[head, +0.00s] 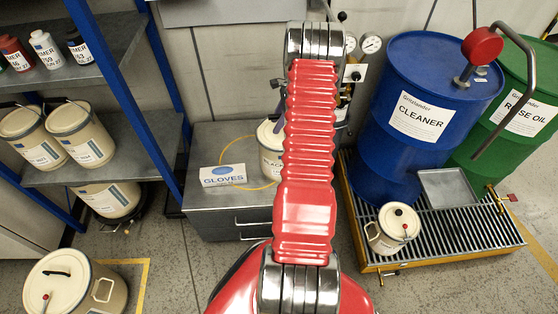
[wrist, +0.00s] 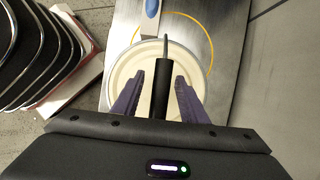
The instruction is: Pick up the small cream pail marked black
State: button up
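The small cream pail (head: 268,162) stands on the grey cabinet top, and part of its label reads "LAC". My red arm hides its right side in the head view. In the wrist view, its round cream lid (wrist: 128,68) lies below my gripper (wrist: 160,82). The pail's black handle grip (wrist: 161,92) stands up between my two purple fingers. The fingers are open, with a narrow gap on each side of the grip. In the head view my gripper is mostly hidden behind the arm.
A yellow ring (head: 262,184) marks the cabinet top (head: 215,145) around the pail. A GLOVES box (head: 223,176) is close on its left. Blue shelving (head: 120,95) stands left. Another cream pail (head: 393,230) stands on the drum grating (head: 455,238) at right.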

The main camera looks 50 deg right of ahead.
jog(key=shift+w+a+f, duration=0.1)
jog(key=shift+a+f, duration=0.05)
jog(key=shift+f, duration=0.3)
grip_shut()
dwell(0.5)
dwell(0.9)
jog(key=shift+r, duration=0.2)
